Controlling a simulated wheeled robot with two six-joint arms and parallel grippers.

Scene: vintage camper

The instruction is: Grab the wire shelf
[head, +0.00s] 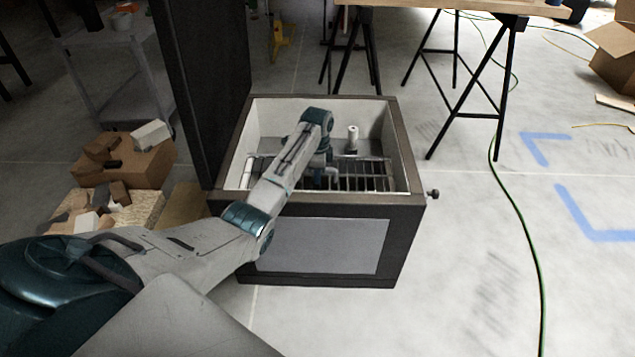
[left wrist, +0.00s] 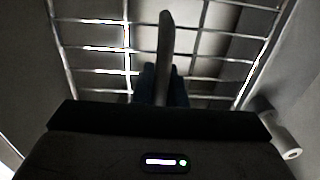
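The wire shelf (head: 372,182) is a dark metal grid low inside an open-topped dark cabinet (head: 410,160) with pale inner walls. My left arm reaches over the cabinet's front edge. My left gripper (head: 318,180) points down inside at the shelf, partly hidden by the arm. In the left wrist view, the grid (left wrist: 90,47) fills the upper part, and a grey finger (left wrist: 165,45) overlaps its bars. One finger may hide the other, so I cannot tell whether they are closed on a wire. My right gripper is not in view.
A tall black panel (head: 205,80) stands at the cabinet's left edge. Cardboard boxes with blocks (head: 122,160) lie further left. A trestle table (head: 440,4) is behind. A green cable (head: 520,220) crosses the open floor at right. A white cylinder (head: 353,135) is inside the cabinet.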

